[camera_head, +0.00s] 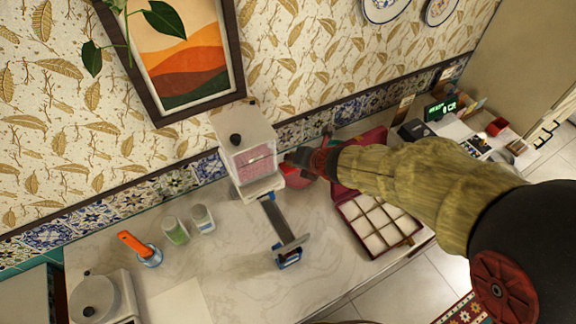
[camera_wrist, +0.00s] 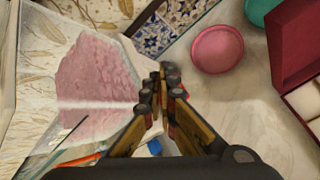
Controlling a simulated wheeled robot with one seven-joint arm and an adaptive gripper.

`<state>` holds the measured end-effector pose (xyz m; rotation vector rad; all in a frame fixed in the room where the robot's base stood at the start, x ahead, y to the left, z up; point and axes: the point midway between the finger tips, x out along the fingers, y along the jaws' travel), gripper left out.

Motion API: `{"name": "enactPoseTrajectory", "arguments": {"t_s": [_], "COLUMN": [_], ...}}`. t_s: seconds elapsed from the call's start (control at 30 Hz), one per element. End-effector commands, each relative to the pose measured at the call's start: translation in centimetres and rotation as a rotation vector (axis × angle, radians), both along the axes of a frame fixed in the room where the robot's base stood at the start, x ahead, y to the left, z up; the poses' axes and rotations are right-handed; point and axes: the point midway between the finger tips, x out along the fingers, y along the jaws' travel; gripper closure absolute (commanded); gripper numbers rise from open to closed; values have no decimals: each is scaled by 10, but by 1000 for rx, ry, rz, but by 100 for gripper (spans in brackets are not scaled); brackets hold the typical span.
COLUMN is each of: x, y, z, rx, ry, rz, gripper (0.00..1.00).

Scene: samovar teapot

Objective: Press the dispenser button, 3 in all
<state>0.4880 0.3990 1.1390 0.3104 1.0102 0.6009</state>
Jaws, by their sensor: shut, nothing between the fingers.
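The dispenser (camera_head: 252,158) is a pale box with a black knob on top and a clear window showing pink contents. It stands against the tiled wall. In the wrist view its clear side with the pink contents (camera_wrist: 95,75) fills the left. My gripper (camera_head: 290,164) is shut and empty, just right of the dispenser; in the wrist view its fingertips (camera_wrist: 170,80) are together beside the dispenser's edge. I cannot tell whether they touch it. I cannot make out the button clearly; the gripper may hide it.
A blue-and-grey stand (camera_head: 284,232) is in front of the dispenser. Two small jars (camera_head: 203,218) and an orange-handled tool (camera_head: 140,246) are left. A pink round dish (camera_wrist: 217,48) and a burgundy compartment box (camera_head: 374,226) are right. The front counter is mostly clear.

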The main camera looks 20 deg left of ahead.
Motion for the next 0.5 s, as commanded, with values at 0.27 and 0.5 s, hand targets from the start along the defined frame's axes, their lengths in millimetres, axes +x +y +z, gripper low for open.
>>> {"name": "enactPoseTrajectory", "arguments": {"t_s": [0.27, 0.5], "x": [0, 0], "y": [0, 0], "z": [-4, -6], "rx": [0, 0], "ry": [0, 0], "rz": [0, 0], "gripper": [100, 100]}}
